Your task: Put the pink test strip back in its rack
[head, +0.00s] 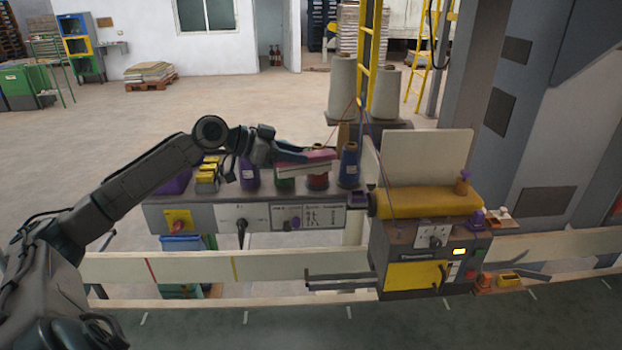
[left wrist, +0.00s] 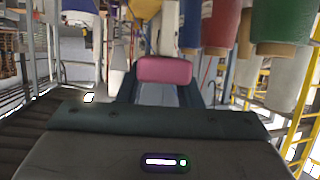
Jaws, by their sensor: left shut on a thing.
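The pink test strip (head: 322,155) is held at the end of my left gripper (head: 306,157), above the row of thread cones. In the left wrist view, the pink strip (left wrist: 165,70) sits across the fingertips of my left gripper (left wrist: 165,82), which is shut on it. The red cone (head: 317,178) and green cone (head: 285,182) stand just below the strip in the head view, partly covered by the gripper. I cannot make out the strip's rack with certainty. My right gripper is not in view.
A blue cone (head: 348,170) stands right of the strip, and a purple cone (head: 249,173) stands left. A yellow ladder (head: 370,60) rises behind. Open floor lies beyond the grey panel (head: 210,218).

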